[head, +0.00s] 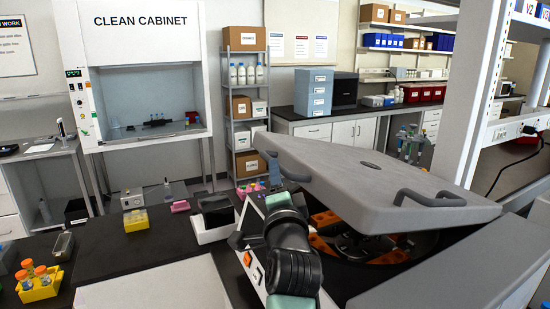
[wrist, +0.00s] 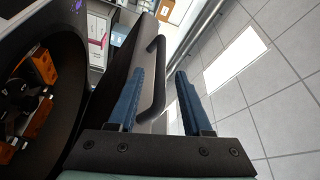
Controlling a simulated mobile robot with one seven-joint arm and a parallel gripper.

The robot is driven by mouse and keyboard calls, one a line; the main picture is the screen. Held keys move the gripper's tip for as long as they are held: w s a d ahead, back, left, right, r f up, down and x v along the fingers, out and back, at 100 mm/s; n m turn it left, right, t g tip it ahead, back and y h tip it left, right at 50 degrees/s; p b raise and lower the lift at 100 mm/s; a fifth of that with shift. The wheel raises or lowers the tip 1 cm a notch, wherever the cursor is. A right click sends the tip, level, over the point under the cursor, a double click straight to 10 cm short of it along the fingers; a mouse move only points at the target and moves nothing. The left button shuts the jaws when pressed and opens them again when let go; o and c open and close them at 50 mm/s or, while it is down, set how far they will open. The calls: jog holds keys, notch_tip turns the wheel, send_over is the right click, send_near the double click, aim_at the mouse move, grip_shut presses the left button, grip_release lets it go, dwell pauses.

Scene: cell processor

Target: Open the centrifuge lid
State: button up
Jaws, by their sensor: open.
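The centrifuge lid (head: 375,178) is a thick grey slab, raised and tilted above the centrifuge bowl (head: 400,246). Orange rotor parts (head: 325,219) show beneath it, and also in the wrist view (wrist: 44,66). A grey handle (head: 436,199) sits on the lid's right part. Another handle (head: 283,168) is at its left end. My gripper (head: 274,168) is at this left handle. In the wrist view, my gripper (wrist: 160,75) has its blue fingers apart, with the dark handle bar (wrist: 158,70) in the space between them. The handle's lower end is close to the left finger; contact is unclear.
A yellow tube rack (head: 40,289) and small boxes stand on the black bench at left. A grey slab (head: 450,270) is at front right. A white shelf post (head: 470,90) rises behind the lid.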

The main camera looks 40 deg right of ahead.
jog(key=shift+p+x, duration=0.75)
jog(key=shift+x, duration=2.2)
grip_shut()
